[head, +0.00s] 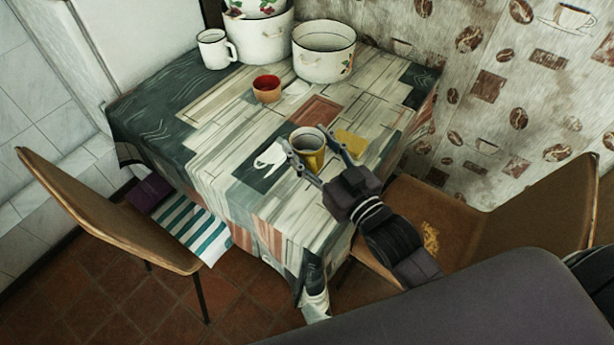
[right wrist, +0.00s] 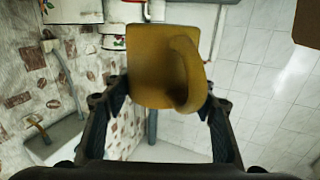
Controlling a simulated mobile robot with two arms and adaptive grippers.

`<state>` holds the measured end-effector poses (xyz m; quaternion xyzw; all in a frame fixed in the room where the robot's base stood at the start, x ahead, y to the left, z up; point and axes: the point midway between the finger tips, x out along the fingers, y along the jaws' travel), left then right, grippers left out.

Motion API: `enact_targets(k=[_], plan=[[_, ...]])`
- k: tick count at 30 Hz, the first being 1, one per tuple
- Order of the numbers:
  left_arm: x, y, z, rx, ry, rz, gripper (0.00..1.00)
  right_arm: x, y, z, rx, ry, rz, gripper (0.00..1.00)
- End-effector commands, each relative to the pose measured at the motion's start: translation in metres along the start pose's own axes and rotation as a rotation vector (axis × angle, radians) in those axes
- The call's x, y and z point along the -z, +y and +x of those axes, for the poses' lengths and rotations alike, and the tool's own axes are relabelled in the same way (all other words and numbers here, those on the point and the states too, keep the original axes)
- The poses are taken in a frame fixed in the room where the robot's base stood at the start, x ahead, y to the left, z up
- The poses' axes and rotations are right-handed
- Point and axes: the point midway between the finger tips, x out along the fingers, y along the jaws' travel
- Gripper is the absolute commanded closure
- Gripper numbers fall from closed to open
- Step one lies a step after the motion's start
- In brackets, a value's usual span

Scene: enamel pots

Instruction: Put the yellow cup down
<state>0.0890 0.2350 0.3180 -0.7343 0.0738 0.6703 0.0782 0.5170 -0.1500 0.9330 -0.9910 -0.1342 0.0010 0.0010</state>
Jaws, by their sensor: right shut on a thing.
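The yellow cup (head: 311,160) is over the front right part of the cloth-covered table (head: 215,165) in the head view, with its pale rim facing up. My right gripper (head: 308,141) is shut on it, one finger on each side. In the right wrist view the cup (right wrist: 155,75) sits between the fingertips of the right gripper (right wrist: 161,98), and its handle faces the camera. I cannot tell whether the cup's base touches the table. My left gripper is not in view.
A red cup (head: 267,88), a white mug (head: 215,49) and white enamel pots (head: 323,52) stand at the back of the table. Chairs stand at the left (head: 110,210) and right (head: 535,215). The cloth around the yellow cup is clear, with printed patterns.

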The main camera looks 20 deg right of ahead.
Motion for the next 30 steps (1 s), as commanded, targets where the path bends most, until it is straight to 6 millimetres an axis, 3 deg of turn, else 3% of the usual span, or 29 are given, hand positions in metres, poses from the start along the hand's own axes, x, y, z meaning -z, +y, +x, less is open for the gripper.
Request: enact_targets(k=[3, 9, 14, 21, 30], plan=[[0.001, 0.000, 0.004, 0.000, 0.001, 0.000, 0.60, -0.034, 0.000, 0.000, -0.001, -0.002, 0.000, 0.80], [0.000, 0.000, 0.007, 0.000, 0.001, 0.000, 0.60, -0.068, 0.000, 0.001, 0.000, 0.003, 0.000, 0.80], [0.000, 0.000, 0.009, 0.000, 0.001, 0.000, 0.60, -0.080, 0.000, 0.001, 0.000, 0.003, 0.000, 0.80], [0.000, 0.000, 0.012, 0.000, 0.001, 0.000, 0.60, -0.111, 0.000, 0.001, 0.001, 0.004, -0.002, 0.80], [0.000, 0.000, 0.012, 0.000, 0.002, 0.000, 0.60, -0.113, 0.000, 0.001, 0.001, 0.004, -0.001, 0.80]])
